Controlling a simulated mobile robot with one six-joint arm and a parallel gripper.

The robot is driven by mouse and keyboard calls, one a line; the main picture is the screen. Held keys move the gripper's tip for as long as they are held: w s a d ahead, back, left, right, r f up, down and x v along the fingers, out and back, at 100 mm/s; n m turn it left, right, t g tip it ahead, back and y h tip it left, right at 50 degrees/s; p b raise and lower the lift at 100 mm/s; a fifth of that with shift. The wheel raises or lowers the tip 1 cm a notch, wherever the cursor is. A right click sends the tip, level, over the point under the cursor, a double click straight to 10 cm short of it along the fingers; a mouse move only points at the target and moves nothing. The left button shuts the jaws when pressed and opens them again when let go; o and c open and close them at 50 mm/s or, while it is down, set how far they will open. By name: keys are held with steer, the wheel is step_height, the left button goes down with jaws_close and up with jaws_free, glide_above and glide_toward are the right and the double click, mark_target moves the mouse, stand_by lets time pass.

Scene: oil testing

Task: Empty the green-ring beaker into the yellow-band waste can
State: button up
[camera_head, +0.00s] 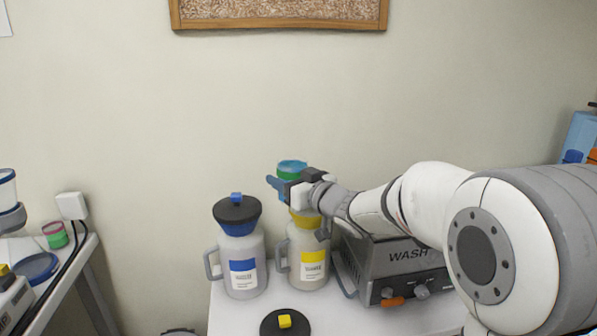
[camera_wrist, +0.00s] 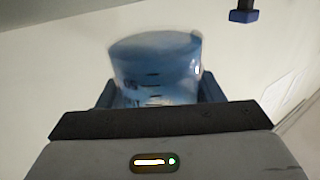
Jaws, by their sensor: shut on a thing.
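My gripper (camera_head: 283,187) is shut on the green-ring beaker (camera_head: 291,171), which has a blue top part above the green band. The beaker looks near upright and is above the yellow-band waste can (camera_head: 307,258). The can is pale with a handle on its left, a yellow label and a yellow top; my gripper partly hides its opening. In the wrist view the beaker (camera_wrist: 155,65) is a blurred blue, clear-walled shape between the blue finger pads. How much it holds cannot be told.
A blue-band can (camera_head: 243,262) with its black lid on stands just left of the yellow one. A black lid with a yellow knob (camera_head: 285,322) lies in front. A grey WASH unit (camera_head: 392,268) stands right. A side bench with a green-and-red container (camera_head: 55,235) is at far left.

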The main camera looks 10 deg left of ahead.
steer(key=shift+m+p, duration=0.55)
steer(key=shift+m, duration=0.15)
steer(key=shift+s+a+f+m+p, duration=0.1)
steer(key=shift+s+m+p, duration=0.1)
steer(key=shift+m+p, duration=0.45)
steer(key=shift+s+a+f+m+p, duration=0.15)
steer(key=shift+m+p, duration=0.25)
steer(key=shift+m, duration=0.5)
steer(key=shift+s+a+f+m+p, duration=0.1)
steer(key=shift+s+m+p, duration=0.1)
steer(key=shift+m+p, duration=0.45)
steer(key=shift+m, duration=0.4)
steer(key=shift+s+a+m+p, duration=0.1)
steer(key=shift+a+m+p, duration=0.05)
steer(key=shift+m+p, duration=1.8)
steer(key=shift+f+m+p, duration=0.1)
steer(key=shift+m+p, duration=0.85)
steer(key=shift+p, duration=0.1)
steer(key=shift+m+p, duration=0.8)
steer(key=shift+p, duration=0.05)
steer(key=shift+w+d+r+m+p, duration=0.25)
steer(key=shift+r+m+p, duration=0.2)
steer(key=shift+m+p, duration=0.65)
steer(key=shift+w+d+r+m+p, duration=0.2)
steer(key=shift+r+m+p, duration=0.25)
steer(key=shift+m+p, duration=0.65)
